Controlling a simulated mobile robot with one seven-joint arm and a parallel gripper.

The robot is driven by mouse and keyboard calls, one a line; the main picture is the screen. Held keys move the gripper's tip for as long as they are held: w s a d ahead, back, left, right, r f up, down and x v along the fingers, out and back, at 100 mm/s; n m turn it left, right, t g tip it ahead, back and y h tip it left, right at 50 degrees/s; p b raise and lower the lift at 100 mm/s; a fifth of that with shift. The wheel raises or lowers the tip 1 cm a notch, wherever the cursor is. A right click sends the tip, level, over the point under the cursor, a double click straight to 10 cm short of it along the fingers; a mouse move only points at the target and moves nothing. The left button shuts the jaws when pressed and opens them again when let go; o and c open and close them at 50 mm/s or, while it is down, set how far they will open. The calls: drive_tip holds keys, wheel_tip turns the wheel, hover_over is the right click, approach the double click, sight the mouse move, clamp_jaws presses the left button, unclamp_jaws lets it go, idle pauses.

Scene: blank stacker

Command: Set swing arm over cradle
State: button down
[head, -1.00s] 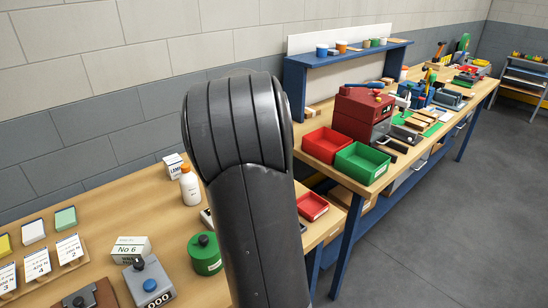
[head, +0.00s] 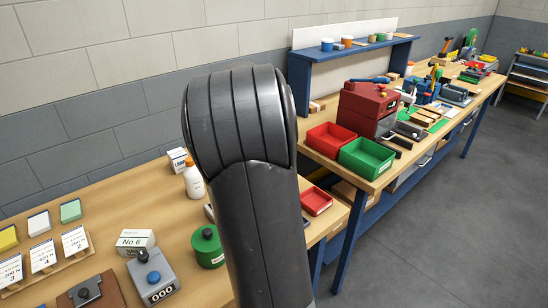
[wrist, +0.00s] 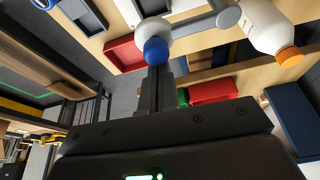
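In the wrist view, a grey swing arm (wrist: 213,22) reaches in from the upper right to a pale round end with a blue knob (wrist: 157,50). My gripper (wrist: 156,70) points at the knob, its dark fingers close together with the tips right at it. The fingers look shut, with the knob past their tips rather than between them; whether they touch it I cannot tell. In the head view my dark arm hides the gripper, the swing arm and the bench around them. I cannot make out the cradle for certain in either view.
A white bottle with an orange cap (wrist: 272,30) stands close to the swing arm; the head view shows it left of my arm (head: 193,181). A green round container (head: 207,246) and a counter box (head: 153,279) stand nearby. A small red tray (head: 316,201) lies right of my arm.

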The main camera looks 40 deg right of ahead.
drive_tip(key=d, duration=0.4)
drive_tip(key=v, duration=1)
drive_tip(key=shift+s+a, duration=0.1)
drive_tip(key=shift+s, duration=0.1)
drive_tip(key=s+a+n+t+y, duration=0.1)
drive_tip(key=s+a+n, duration=0.2)
drive_tip(key=a, duration=0.4)
drive_tip(key=s+a+r+n+t+y, duration=0.1)
drive_tip(key=s+a+n+t, duration=0.2)
drive_tip(key=a, duration=0.4)
drive_tip(key=s+a+n+y, duration=0.1)
drive_tip(key=s+a+n, duration=0.25)
drive_tip(key=a, duration=0.35)
drive_tip(key=s+a+f+n+t, duration=0.1)
drive_tip(key=s+a+f+n, duration=0.3)
drive_tip(key=s+a+n, duration=0.5)
drive_tip(key=s+a, duration=0.1)
drive_tip(key=a, duration=0.2)
drive_tip(key=shift+s+a+f+t+y, duration=0.2)
drive_tip(key=shift+a+f+t+y, duration=0.15)
drive_tip(key=shift+t+y, duration=0.05)
drive_tip(key=c, duration=2.2)
unclamp_jaws()
